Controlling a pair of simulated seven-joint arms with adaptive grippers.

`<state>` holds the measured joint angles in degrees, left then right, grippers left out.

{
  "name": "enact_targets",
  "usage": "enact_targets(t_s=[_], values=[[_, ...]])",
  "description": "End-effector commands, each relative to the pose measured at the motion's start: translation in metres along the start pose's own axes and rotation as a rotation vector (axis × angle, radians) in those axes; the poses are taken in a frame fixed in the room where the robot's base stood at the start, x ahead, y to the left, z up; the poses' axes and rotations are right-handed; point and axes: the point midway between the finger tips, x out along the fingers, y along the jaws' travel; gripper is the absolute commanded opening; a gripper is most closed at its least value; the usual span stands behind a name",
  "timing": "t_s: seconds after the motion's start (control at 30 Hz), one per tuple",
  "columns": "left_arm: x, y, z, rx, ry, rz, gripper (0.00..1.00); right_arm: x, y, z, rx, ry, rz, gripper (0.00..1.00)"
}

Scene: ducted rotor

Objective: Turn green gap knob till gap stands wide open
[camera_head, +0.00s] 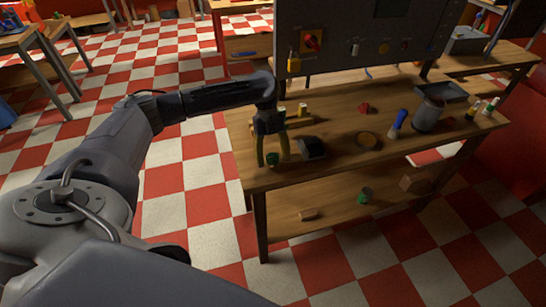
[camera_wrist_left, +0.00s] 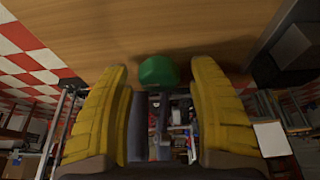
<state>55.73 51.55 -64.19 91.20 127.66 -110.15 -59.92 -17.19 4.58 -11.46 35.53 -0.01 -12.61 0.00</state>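A green knob (camera_head: 272,159) sits at the front left of the wooden table. In the left wrist view the green knob (camera_wrist_left: 158,71) is a rounded green shape against the wood, between and just beyond the fingertips. My left gripper (camera_head: 273,162) points down over it with its two yellow fingers apart, one to each side. In the left wrist view the fingers of the left gripper (camera_wrist_left: 159,68) are open, with visible space on both sides of the knob. I cannot make out the gap itself. My right gripper is not in view.
A dark box (camera_head: 312,148) stands close to the right of the left gripper. A blue-handled tool (camera_head: 397,122), a grey cup (camera_head: 427,116) and a round dish (camera_head: 368,139) are further right. A grey panel (camera_head: 345,55) rises behind. Another green object (camera_head: 365,195) lies on the lower shelf.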

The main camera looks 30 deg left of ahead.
Motion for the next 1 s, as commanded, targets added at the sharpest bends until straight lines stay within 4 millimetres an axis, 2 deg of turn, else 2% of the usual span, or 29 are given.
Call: enact_targets(t_s=[0.23,0.37,0.8,1.0], values=[[-0.002,0.000,0.001,-0.001,-0.003,-0.001,0.61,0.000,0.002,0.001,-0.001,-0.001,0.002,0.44],[-0.011,0.000,0.002,-0.002,-0.004,-0.003,0.61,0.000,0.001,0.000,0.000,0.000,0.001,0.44],[-0.084,-0.001,0.001,-0.001,-0.005,-0.002,0.61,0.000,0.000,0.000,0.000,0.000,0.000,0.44],[-0.107,0.000,0.001,-0.001,-0.003,-0.001,0.61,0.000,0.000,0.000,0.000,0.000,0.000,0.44]])
